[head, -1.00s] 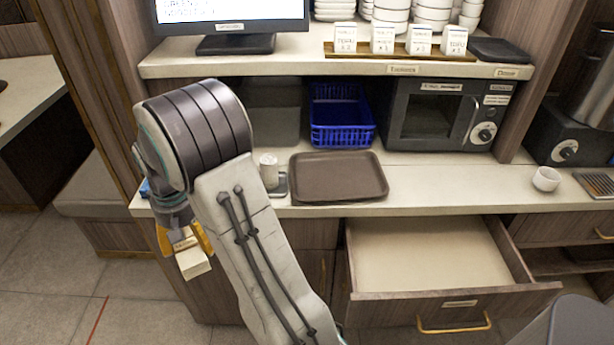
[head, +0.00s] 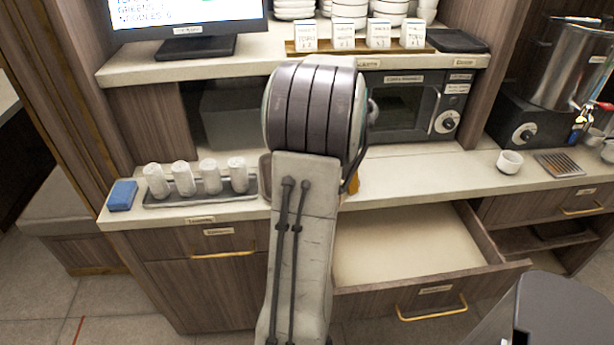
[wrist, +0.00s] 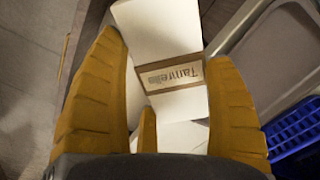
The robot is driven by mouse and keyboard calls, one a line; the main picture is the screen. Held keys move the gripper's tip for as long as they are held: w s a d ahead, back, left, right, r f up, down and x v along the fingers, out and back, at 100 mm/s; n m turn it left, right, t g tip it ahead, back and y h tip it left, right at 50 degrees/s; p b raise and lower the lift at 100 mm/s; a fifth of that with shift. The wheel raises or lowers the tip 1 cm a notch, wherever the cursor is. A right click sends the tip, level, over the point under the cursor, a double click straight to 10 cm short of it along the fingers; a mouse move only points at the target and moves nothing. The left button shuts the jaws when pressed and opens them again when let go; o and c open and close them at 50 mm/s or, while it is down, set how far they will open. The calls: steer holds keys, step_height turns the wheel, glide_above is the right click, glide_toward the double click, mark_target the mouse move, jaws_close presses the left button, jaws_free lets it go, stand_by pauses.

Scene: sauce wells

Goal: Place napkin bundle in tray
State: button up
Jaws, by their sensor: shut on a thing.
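The napkin bundle (wrist: 160,30) is white with a brown printed paper band and sits between the yellow fingers of my gripper (wrist: 165,55) in the wrist view. The gripper is shut on it. In the head view my arm hides the bundle and nearly all of the gripper; only a bit of yellow finger (head: 353,185) shows right of the arm, over the counter's front edge. The brown tray (head: 265,166) lies on the counter, mostly hidden behind my arm. A grey-brown rimmed surface at the right of the wrist view may be this tray.
An open, empty-looking drawer (head: 400,245) juts out below the counter. A grey holder (head: 160,201) with several white rolls and a blue block (head: 122,195) stand at left. A microwave (head: 410,105) is behind. A white cup (head: 510,162) stands right. A blue basket (wrist: 298,132) shows in the wrist view.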

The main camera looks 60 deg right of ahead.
steer(key=s+d+r+m, duration=0.3)
steer(key=s+d+m, duration=0.5)
steer(key=s+d, duration=0.7)
steer(key=shift+s+d+m, duration=0.15)
steer(key=shift+d+m, duration=0.25)
steer(key=shift+d, duration=0.2)
